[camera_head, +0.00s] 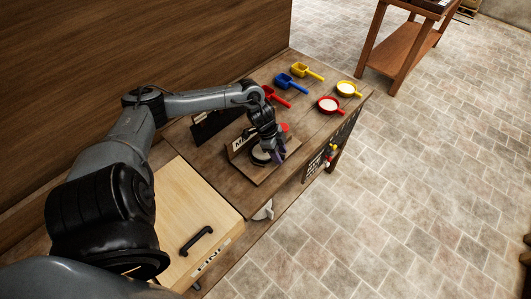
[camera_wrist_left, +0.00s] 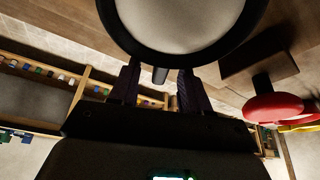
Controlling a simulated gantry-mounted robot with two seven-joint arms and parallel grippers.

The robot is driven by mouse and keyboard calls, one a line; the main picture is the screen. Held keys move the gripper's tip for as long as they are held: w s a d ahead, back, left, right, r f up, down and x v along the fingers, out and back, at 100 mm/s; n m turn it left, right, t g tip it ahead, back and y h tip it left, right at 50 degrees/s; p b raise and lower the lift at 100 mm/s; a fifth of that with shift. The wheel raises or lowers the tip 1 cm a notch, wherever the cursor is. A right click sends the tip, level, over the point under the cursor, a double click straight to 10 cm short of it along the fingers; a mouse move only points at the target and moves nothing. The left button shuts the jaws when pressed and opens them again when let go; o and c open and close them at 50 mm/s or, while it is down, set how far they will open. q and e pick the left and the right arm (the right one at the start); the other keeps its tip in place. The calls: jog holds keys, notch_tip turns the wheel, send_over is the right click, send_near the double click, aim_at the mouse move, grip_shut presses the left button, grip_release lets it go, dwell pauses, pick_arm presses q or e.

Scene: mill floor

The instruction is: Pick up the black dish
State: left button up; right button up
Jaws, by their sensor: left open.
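The black dish (camera_head: 259,157) with pale contents sits on a small wooden stand on the bench, partly hidden behind my left gripper. In the left wrist view the dish (camera_wrist_left: 250,32) fills the top, with a black rim and a short dark handle (camera_wrist_left: 160,75) pointing toward the gripper. My left gripper (camera_head: 276,158) is right at the dish. In the wrist view the gripper (camera_wrist_left: 158,88) is open, with one finger on each side of the handle and visible gaps beside it. My right gripper is not in view.
Red (camera_head: 275,98), blue (camera_head: 287,81) and yellow (camera_head: 307,71) scoops lie toward the bench's back. A red dish (camera_head: 329,104) and yellow dish (camera_head: 347,89) sit near its right edge. A pale wooden panel (camera_head: 190,207) with a black handle is at the front.

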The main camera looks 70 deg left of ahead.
pick_arm(q)
jog(key=shift+c, duration=0.3)
grip_shut()
dwell(0.3)
